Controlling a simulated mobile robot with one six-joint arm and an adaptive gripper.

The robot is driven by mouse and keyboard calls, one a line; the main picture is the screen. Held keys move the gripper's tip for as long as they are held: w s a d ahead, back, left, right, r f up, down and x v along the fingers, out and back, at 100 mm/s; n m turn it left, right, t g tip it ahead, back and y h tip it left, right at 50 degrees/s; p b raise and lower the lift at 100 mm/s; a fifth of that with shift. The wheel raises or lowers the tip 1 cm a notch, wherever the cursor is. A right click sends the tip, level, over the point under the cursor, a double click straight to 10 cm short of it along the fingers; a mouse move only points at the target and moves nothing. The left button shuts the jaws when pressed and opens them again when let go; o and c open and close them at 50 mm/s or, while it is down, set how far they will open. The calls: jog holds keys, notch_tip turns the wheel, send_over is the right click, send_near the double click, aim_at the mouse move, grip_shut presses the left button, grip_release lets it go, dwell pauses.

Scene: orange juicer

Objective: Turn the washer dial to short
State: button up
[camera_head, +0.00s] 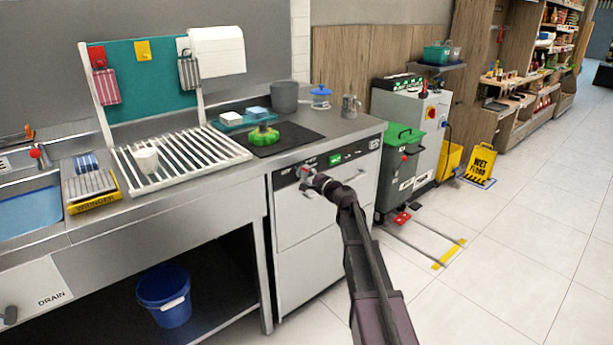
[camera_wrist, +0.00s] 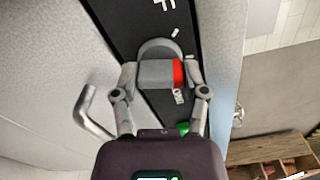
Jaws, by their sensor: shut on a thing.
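The washer (camera_head: 308,262) is a grey under-counter machine with a dark control strip across its top front. Its dial (camera_wrist: 153,73) is a grey knob with a red mark on its right side in the wrist view. My gripper (camera_wrist: 162,73) has one finger on each side of the dial and is shut on it. In the head view my gripper (camera_head: 312,181) reaches the left part of the control strip and mostly covers the dial. White lettering shows on the strip around the dial, partly hidden; I cannot read the full setting.
A small green display (camera_head: 335,159) is right of the dial. A bar handle (camera_wrist: 92,112) stands out near my gripper in the wrist view. A green-lidded bin (camera_head: 400,165) stands right of the washer. The tiled floor farther right is open.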

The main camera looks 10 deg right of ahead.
jog(key=shift+w, duration=0.1)
jog(key=o, duration=1.2)
jog(key=shift+c, duration=0.2)
jog(key=v, duration=1.2)
jog(key=shift+a, duration=0.1)
